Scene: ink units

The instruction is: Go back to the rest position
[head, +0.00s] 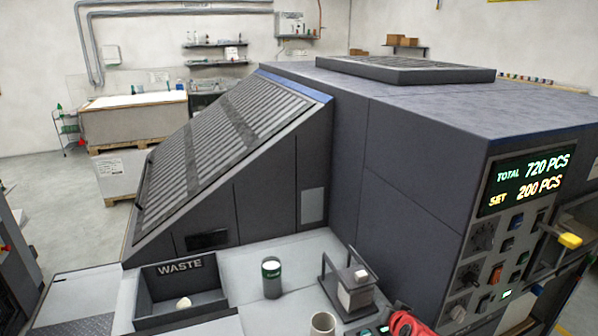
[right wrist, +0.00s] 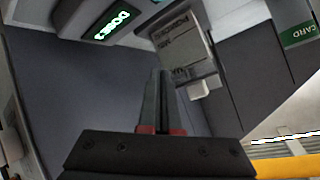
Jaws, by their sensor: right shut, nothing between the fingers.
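My right gripper shows in the right wrist view (right wrist: 162,76). Its two dark, narrow fingers, with red at their bases, are together with nothing between them. Past the fingertips is a light grey dispenser-like unit (right wrist: 180,45) on a dark machine; I cannot tell how far the fingertips are from it. In the head view I cannot clearly make out either gripper. My left gripper does not show.
In the head view, a large dark machine (head: 415,165) has a lit counter panel (head: 525,180). On the ledge are a black WASTE bin (head: 180,310) with a small pale object, a dark green jar (head: 271,280), a small stand (head: 347,290) and a cup (head: 322,323). A yellow-ended lever (head: 570,241) sticks out right.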

